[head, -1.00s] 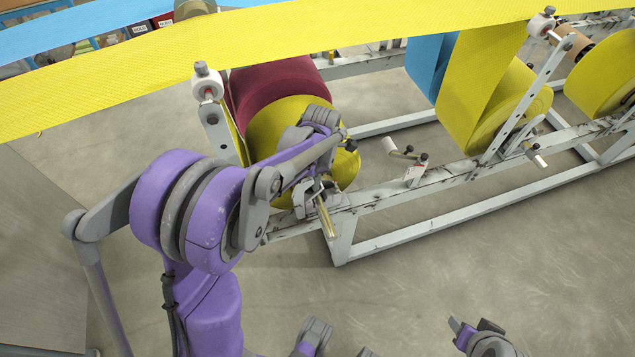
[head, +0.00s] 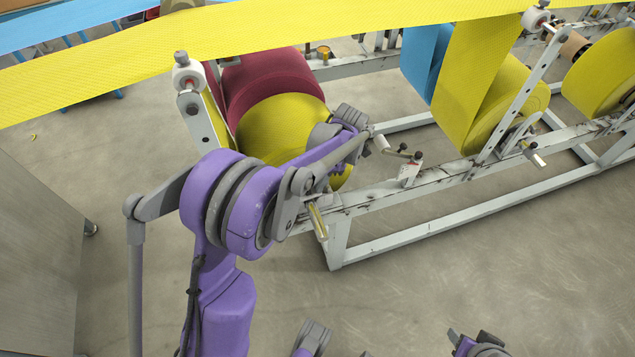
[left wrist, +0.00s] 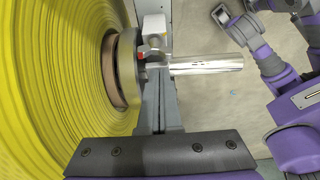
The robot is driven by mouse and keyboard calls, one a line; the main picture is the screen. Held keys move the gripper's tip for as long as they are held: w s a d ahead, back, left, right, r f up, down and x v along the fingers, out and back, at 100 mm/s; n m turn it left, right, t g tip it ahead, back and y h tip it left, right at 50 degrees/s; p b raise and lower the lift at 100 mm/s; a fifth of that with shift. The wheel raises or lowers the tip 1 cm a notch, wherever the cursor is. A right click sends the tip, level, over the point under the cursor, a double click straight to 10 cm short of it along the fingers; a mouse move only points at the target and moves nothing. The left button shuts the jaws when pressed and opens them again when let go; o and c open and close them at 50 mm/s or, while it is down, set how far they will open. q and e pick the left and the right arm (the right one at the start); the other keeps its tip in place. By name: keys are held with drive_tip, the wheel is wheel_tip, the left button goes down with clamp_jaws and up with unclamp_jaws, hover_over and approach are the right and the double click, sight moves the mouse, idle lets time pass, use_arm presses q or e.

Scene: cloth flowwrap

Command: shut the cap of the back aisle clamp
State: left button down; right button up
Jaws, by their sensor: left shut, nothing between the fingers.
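My left gripper (left wrist: 161,78) is shut and empty; its grey fingers point at the clamp in the left wrist view. The clamp (left wrist: 153,30) is a white block with a red part, beside the yellow roll's core. A bright metal shaft (left wrist: 206,65) sticks out to the right of it. I cannot tell how far its cap is shut. In the head view the shaft end (head: 318,220) shows below my left forearm, which hides the clamp and the fingertips. Parts of my right arm (head: 480,343) show at the bottom edge; its finger state is unclear.
The yellow roll (head: 275,135) stands close beside the clamp, in front of a dark red roll (head: 270,82). A yellow web (head: 130,62) spans overhead. Floor in front is clear.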

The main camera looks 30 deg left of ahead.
use_arm(q)
drive_tip(key=shift+w+d+f, duration=0.15)
drive_tip(key=shift+f, duration=0.25)
use_arm(e)
drive_tip(key=shift+f, duration=0.3)
use_arm(q)
drive_tip(key=shift+f, duration=0.1)
use_arm(e)
drive_tip(key=shift+r, duration=0.1)
